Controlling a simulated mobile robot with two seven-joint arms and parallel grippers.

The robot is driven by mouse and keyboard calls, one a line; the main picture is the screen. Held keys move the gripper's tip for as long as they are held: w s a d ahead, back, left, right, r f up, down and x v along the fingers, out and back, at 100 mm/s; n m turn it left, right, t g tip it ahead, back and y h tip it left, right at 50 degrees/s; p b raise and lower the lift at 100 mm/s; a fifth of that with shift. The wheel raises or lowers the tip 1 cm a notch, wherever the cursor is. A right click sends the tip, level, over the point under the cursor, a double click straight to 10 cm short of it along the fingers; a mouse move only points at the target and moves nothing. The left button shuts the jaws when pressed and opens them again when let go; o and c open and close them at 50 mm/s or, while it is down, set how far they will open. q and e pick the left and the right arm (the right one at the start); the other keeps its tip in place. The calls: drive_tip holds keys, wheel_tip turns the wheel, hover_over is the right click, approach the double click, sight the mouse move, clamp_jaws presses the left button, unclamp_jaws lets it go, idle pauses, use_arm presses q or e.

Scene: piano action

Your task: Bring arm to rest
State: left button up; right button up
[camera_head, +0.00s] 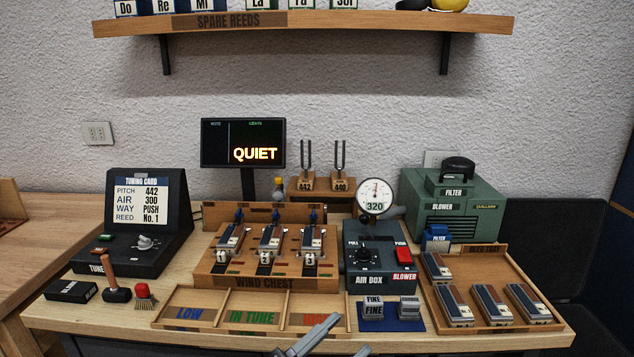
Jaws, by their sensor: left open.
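My left gripper (350,334) shows at the bottom middle of the head view. Only its grey fingers are in the picture, and the rest of it is cut off by the lower edge. Its fingers are apart, and I see nothing held between them. It is at the bench's front edge, in front of the sorting tray (222,311) marked LOW and IN TUNE. One finger overlaps the tray's right compartment. I cannot tell how high above the bench it is. My right gripper is not in view.
The wind chest (262,283) with three reed units stands mid-bench. Right of it are the air box (378,283), a blue mat (405,326) with FINE blocks, and a tray (515,272) of several reed units. The tuning card console (146,222) stands left. A monitor (243,143) reads QUIET.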

use_arm(q)
drive_tip(key=a+f+n+t+y, duration=0.2)
drive_tip(key=a+f+n+y, duration=0.9)
drive_tip(key=f, duration=0.4)
drive_tip(key=s+a+f+n+g+y+p, duration=0.1)
drive_tip(key=s+a+f+g+y, duration=0.4)
drive_tip(key=s+a+f, duration=0.7)
wheel_tip(320, 180, down, 2)
drive_tip(key=shift+s+f+n, duration=0.15)
drive_tip(key=shift+s+n, duration=0.35)
drive_tip(key=shift+n, duration=0.2)
